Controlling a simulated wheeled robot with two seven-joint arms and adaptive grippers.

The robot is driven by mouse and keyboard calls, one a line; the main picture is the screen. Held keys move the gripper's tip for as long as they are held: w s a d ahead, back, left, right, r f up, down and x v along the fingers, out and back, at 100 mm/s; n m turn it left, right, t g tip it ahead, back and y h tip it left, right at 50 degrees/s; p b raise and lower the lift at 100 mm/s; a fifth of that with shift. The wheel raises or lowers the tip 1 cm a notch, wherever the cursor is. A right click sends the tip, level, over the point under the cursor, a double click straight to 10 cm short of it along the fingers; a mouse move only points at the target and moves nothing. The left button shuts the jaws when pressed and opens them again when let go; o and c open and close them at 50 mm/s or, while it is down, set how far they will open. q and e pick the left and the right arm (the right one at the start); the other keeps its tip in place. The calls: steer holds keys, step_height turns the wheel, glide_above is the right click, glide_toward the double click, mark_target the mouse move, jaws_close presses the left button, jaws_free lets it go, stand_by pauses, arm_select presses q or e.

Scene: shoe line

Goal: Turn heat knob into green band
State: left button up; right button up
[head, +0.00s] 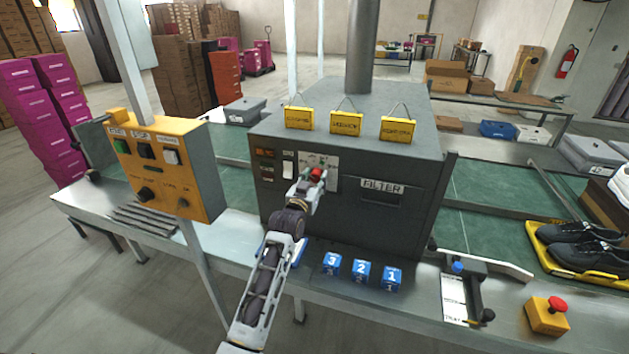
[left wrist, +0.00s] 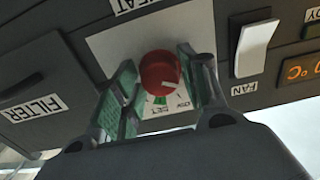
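The red heat knob (left wrist: 160,72) has a white pointer line and sits on a white dial plate (left wrist: 120,45) on the front of the grey oven (head: 400,150). The knob also shows in the head view (head: 317,173). My left gripper (left wrist: 158,88) is open, its green-padded fingers on either side of the knob. The right-hand finger in the wrist view looks close to the knob; contact cannot be told. A small green mark shows on the plate below the knob; the rest of the band is hidden. My right gripper is not in view.
A white fan switch (left wrist: 255,47) and an orange display (left wrist: 302,68) are beside the dial. Blue numbered blocks (head: 361,271) stand before the oven. An orange control box (head: 168,165) is at left; an emergency stop box (head: 547,315) and black shoes (head: 580,240) are at right.

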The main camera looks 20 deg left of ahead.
arm_select(q)
steer(key=c, duration=0.5)
